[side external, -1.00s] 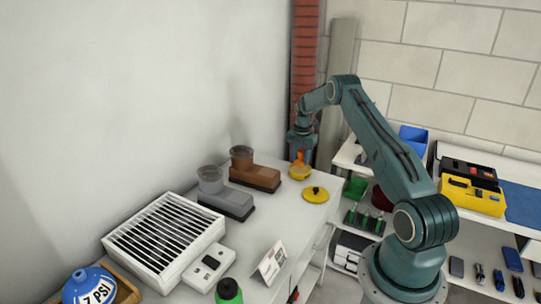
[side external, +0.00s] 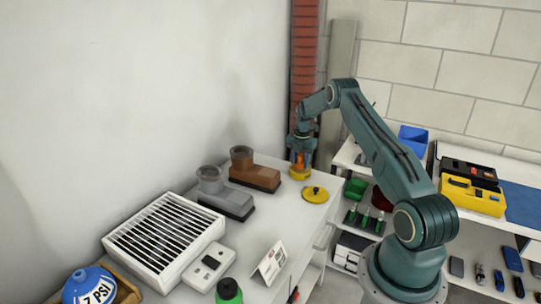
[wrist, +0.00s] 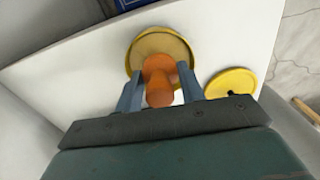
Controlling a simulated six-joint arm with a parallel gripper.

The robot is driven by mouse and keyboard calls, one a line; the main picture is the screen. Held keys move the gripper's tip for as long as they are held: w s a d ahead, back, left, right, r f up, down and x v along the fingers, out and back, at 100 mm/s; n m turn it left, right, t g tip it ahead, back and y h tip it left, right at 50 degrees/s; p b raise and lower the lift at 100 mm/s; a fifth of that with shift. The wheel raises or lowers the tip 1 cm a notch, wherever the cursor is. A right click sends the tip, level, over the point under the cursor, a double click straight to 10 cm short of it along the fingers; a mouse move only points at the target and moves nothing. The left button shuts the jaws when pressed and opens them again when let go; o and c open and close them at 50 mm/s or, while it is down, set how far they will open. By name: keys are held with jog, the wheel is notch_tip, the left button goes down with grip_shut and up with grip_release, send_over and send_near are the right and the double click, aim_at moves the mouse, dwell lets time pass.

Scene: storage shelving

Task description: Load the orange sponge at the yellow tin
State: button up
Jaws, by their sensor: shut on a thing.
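The yellow tin (side external: 300,172) stands open on the white table near its far corner. It also shows in the wrist view (wrist: 139,42) as a round yellow rim with a tan inside. My gripper (side external: 301,152) points down over the tin, shut on the orange sponge (wrist: 160,82). The sponge sits between the two blue-grey fingers (wrist: 158,90) and overlaps the tin's opening in the wrist view. I cannot tell whether the sponge touches the tin's floor. A yellow lid with a dark knob (side external: 315,194) lies flat on the table beside the tin.
A brown device (side external: 254,172) and a grey one (side external: 225,198) stand left of the tin. A slatted white box (side external: 164,241) and a white scale (side external: 206,266) are nearer the camera. A shelf with a yellow toolbox (side external: 472,196) stands at right.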

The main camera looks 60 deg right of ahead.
aim_at(301, 155)
jog(key=shift+f, duration=0.55)
dwell(1.4)
jog(key=shift+r, duration=0.1)
jog(key=shift+r, duration=3.4)
jog(key=w+a+m, duration=0.1)
jog(key=a, duration=0.3)
jog(key=w+a+m, duration=0.1)
jog(key=w+a, duration=0.1)
jog(key=a, duration=0.2)
jog(key=w+a+r+m, duration=0.1)
jog(key=w+a+m, duration=0.1)
jog(key=a, duration=0.2)
jog(key=s+a+m, duration=0.2)
jog(key=a+m, duration=0.2)
jog(key=a, duration=0.7)
jog(key=s+a+r+m, duration=0.1)
jog(key=a+m, duration=0.4)
jog(key=a, duration=0.6)
jog(key=s+a+r+m, duration=0.1)
jog(key=s+a+m, duration=0.3)
jog(key=a, duration=0.7)
jog(key=shift+r, duration=0.15)
